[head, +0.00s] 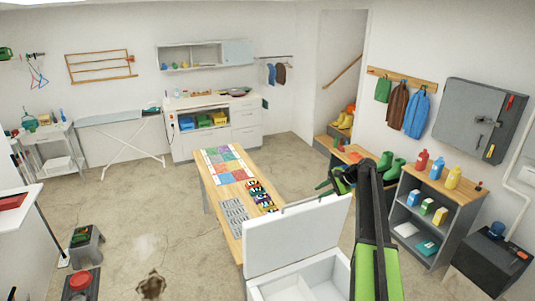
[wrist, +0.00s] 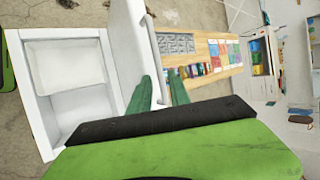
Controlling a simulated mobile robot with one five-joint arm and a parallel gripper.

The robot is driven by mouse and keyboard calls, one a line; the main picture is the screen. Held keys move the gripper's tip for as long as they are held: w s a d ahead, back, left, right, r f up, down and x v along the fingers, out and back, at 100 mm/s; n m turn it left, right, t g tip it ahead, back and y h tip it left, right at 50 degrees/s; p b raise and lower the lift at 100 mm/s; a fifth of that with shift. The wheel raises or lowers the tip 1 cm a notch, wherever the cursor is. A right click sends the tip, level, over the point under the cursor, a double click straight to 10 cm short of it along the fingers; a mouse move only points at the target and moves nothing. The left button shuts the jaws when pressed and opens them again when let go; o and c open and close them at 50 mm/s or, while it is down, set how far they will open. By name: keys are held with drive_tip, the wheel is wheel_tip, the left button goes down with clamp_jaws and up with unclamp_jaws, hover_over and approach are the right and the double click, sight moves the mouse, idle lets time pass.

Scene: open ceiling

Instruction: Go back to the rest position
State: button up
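My gripper (head: 328,185) is raised at the end of my green and black arm, above the right end of a white chest's upright lid (head: 297,240) in the head view. In the wrist view its two green fingers (wrist: 160,88) stand apart with nothing held between them. The lid (wrist: 122,50) with its bar handle is just beyond the fingers. I cannot tell whether they touch it. The open chest (wrist: 40,110) shows its pale, divided inside at the left of the wrist view.
A wooden table (head: 205,185) with coloured cards and a grey tray (head: 235,215) stands behind the lid. A shelf unit (head: 425,215) with bottles and boxes is at the right. A stool (head: 87,247) stands at the left. Floor between the table and stool is mostly clear.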

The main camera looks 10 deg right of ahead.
drive_tip(key=s+a+f+n+g+h+b, duration=0.1)
drive_tip(key=s+a+f+n+g+b, duration=0.15)
drive_tip(key=s+a+f+b, duration=0.55)
drive_tip(key=s+a+f+n+g+h+b, duration=0.1)
drive_tip(key=s+a+f+n+b, duration=0.35)
drive_tip(key=a+f, duration=0.65)
drive_tip(key=s+a+f+n+g+h+b, duration=0.1)
drive_tip(key=s+a+f+n+h+b, duration=0.1)
drive_tip(key=s+a+f+b, duration=0.4)
drive_tip(key=s+a+f+n+g+h+b, duration=0.2)
drive_tip(key=s+a+f+n+b, duration=0.3)
drive_tip(key=s, duration=0.7)
drive_tip(key=shift+a+f+n+b, duration=0.3)
drive_tip(key=shift+a+f+b, duration=0.1)
drive_tip(key=shift+f+b, duration=0.5)
